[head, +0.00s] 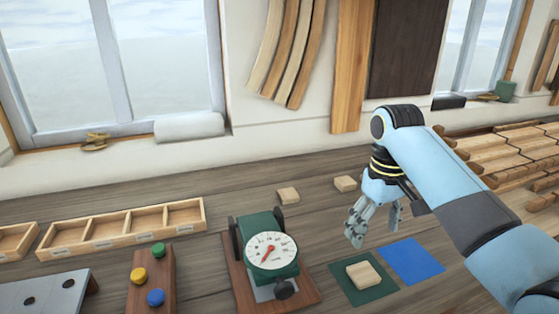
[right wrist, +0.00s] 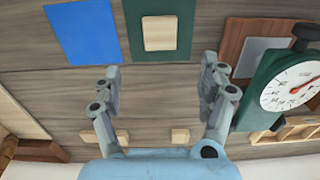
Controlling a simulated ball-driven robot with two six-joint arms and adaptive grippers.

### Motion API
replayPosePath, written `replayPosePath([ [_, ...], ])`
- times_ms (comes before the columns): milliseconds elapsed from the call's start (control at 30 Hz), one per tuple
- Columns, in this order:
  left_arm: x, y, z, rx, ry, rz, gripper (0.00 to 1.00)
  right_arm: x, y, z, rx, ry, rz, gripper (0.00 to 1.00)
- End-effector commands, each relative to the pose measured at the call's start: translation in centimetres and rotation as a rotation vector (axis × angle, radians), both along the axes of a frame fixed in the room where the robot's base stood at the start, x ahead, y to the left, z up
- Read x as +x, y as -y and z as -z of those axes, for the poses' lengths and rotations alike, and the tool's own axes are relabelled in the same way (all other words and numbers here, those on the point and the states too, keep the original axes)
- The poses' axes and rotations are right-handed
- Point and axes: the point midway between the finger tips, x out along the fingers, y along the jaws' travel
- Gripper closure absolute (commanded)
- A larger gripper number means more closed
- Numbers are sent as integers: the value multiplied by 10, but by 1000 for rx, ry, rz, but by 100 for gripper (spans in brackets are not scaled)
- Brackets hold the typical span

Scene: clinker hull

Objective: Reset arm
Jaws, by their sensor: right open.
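My right gripper (head: 374,222) is open and empty above the bench, behind the green and blue mats. In the right wrist view its two fingers (right wrist: 162,92) are spread wide with bare bench between them. A light wooden block (head: 363,274) lies on the dark green mat (head: 378,293); the block (right wrist: 160,33) and mat also show in the right wrist view. The blue mat (head: 411,261) beside it is bare. Two more wooden blocks lie further back, one at the left (head: 288,195) and one at the right (head: 345,183). My left gripper is not in view.
A green dial gauge (head: 271,248) on a wooden base stands left of the mats. A button board (head: 152,281) with yellow, green and blue buttons and a divided wooden tray (head: 122,229) are further left. The clinker planking (head: 512,155) is at the right, behind my arm.

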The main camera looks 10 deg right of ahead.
Motion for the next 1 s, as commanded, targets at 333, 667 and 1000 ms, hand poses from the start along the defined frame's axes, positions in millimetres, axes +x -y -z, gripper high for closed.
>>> replayPosePath([
  [333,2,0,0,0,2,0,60,-105,-13,37,-51,114,-9,23],
  [667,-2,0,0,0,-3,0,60,-203,-26,17,-73,241,-8,23],
  [1000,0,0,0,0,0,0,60,-261,-33,-19,-75,319,-2,23],
])
